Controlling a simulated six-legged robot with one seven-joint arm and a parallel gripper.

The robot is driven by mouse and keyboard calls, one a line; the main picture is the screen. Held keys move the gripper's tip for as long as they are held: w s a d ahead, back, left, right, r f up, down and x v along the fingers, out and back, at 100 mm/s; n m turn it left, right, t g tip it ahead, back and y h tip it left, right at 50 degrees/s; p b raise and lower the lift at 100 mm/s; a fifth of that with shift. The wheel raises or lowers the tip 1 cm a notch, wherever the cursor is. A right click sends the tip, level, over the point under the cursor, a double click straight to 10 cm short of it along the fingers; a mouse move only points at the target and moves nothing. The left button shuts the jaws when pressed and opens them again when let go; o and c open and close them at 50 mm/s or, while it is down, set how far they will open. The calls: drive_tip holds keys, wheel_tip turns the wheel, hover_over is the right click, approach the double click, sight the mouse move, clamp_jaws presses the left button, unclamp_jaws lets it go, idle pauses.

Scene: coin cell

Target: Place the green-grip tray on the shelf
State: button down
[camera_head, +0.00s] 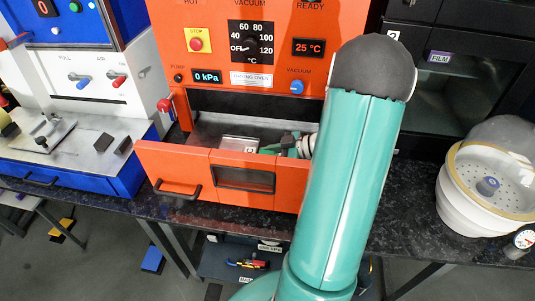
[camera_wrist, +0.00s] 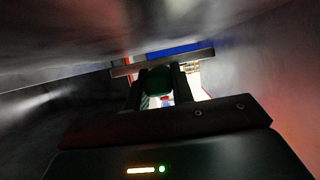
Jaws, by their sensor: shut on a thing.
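The tray (camera_head: 239,144) is a small silvery plate with a white label, inside the opening of the orange drying oven (camera_head: 175,15). A green grip (camera_head: 267,151) shows at its right side. My gripper (camera_head: 290,143) reaches in from the right, partly hidden behind my arm, and meets the grip. In the wrist view my gripper (camera_wrist: 158,78) is shut on a dark green block, the grip (camera_wrist: 156,82). A metal surface (camera_head: 212,127) shows inside the oven; I cannot tell whether the tray rests on it or is held just above it.
The orange oven door (camera_head: 165,165) is folded down in front of the opening, with a black handle. Grey chamber walls (camera_wrist: 270,75) lie close around my gripper. A blue press (camera_head: 115,180) stands left. A white round vessel (camera_head: 455,210) stands right on the dark bench (camera_head: 420,185).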

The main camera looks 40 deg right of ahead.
drive_tip(key=c, duration=1.2)
unclamp_jaws()
drive_tip(key=shift+s+a+f, duration=0.2)
drive_tip(key=shift+a+f, duration=0.05)
drive_tip(key=shift+f, duration=0.3)
drive_tip(key=shift+r, duration=0.1)
drive_tip(key=shift+d+r, duration=0.1)
drive_tip(key=shift+r, duration=0.1)
drive_tip(key=r+v, duration=0.1)
drive_tip(key=v, duration=1.1)
drive_tip(key=w+r+t+h, duration=0.1)
drive_tip(key=w+r+h, duration=0.35)
drive_tip(key=w, duration=0.25)
drive_tip(key=w+r+t+h, duration=0.1)
drive_tip(key=w+r+h, duration=0.2)
drive_tip(key=w+r, duration=0.3)
drive_tip(key=w+a+r+m+h, duration=0.4)
drive_tip(key=a+r+h, duration=0.1)
drive_tip(key=a+r, duration=0.15)
drive_tip(key=s+a+f+m+g+y, duration=0.1)
drive_tip(key=s+a+g+y, duration=0.1)
drive_tip(key=s+a, duration=0.7)
drive_tip(key=s+a+f+m+g+y, duration=0.2)
drive_tip(key=s+a+g, duration=0.3)
drive_tip(key=a, duration=1.2)
drive_tip(key=s, duration=0.4)
drive_tip(key=shift+a+f+m, duration=0.3)
